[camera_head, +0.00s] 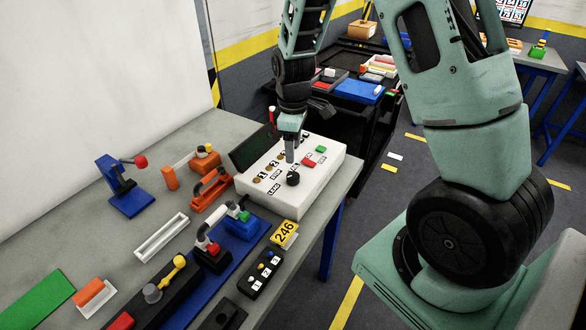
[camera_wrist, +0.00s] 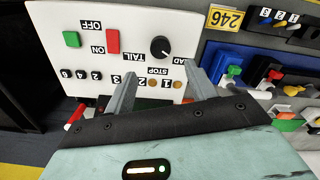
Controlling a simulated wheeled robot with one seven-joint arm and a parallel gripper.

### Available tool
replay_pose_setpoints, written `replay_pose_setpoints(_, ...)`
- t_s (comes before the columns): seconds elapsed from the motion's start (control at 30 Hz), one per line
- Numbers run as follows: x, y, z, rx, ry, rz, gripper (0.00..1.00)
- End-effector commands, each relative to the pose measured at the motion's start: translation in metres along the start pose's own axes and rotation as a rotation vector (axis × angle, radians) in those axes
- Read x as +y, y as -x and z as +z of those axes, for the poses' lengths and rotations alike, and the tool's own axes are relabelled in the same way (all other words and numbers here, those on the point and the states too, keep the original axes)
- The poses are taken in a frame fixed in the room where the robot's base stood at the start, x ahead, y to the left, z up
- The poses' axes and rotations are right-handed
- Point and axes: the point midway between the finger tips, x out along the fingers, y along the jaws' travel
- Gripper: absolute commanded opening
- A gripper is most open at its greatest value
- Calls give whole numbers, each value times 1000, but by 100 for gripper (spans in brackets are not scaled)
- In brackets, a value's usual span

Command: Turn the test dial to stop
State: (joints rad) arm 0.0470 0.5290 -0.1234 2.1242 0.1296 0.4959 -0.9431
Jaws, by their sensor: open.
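The test dial (camera_head: 292,178) is a round black knob on top of a white control box (camera_head: 327,170). It also shows in the wrist view (camera_wrist: 160,46), with the labels TAIL, STOP and LEAD around it. A small white mark on the knob appears to point toward the LEAD side. My gripper (camera_head: 289,154) is above the box, just behind the dial. In the wrist view my gripper (camera_wrist: 160,72) has its two fingers apart, with nothing between them, and the dial lies beyond the tips. I see no contact with the dial.
The box has a green button (camera_wrist: 72,39), a red button (camera_wrist: 113,41) and numbered brass contacts. A dark screen (camera_head: 254,148) stands behind it at left. A yellow 246 tag (camera_head: 284,233) and a blue clamp fixture (camera_head: 236,238) lie in front. Orange handles (camera_head: 210,188) stand left.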

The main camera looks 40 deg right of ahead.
Motion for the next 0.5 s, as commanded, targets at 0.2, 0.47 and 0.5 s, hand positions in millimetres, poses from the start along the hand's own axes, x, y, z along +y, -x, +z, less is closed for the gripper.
replay_pose_setpoints(0.2, -1, -43, 1, -3, -1, -4, 56)
replay_pose_setpoints(0.47, 0, -80, 0, -1, 0, -1, 56)
replay_pose_setpoints(0.5, 0, -83, 0, 0, -1, -1, 56)
